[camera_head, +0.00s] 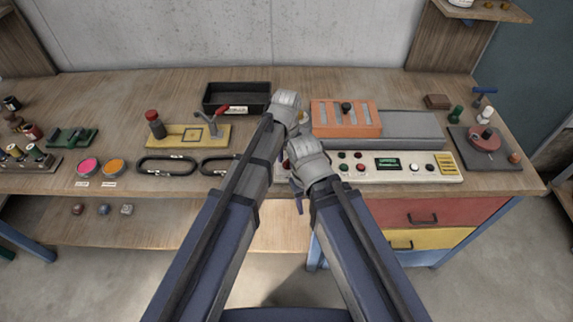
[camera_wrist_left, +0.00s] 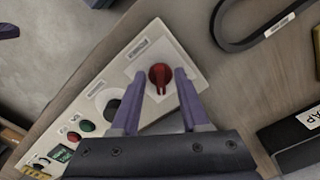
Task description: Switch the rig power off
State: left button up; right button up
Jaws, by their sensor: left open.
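A red rotary knob (camera_wrist_left: 160,75) sits on a white square plate at one end of the control panel (camera_wrist_left: 95,88). In the left wrist view my left gripper (camera_wrist_left: 159,82) is open, with a fingertip on each side of the knob. I cannot tell if the fingers touch it. In the head view the panel (camera_head: 436,175) runs along the front of the bench, and my arms hide most of its left end. My right gripper (camera_head: 298,200) shows only as a bit of purple finger near the bench's front edge; its jaws are hidden.
Beside the knob is a dark round dial (camera_wrist_left: 112,108). A black belt loop (camera_head: 220,165) lies left of the panel. An orange box (camera_head: 345,118) and a black tray (camera_head: 237,97) stand behind. My two forearms are close together.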

pick_arm(q)
jog(key=shift+f, duration=0.1)
jog(key=shift+c, duration=0.4)
grip_shut()
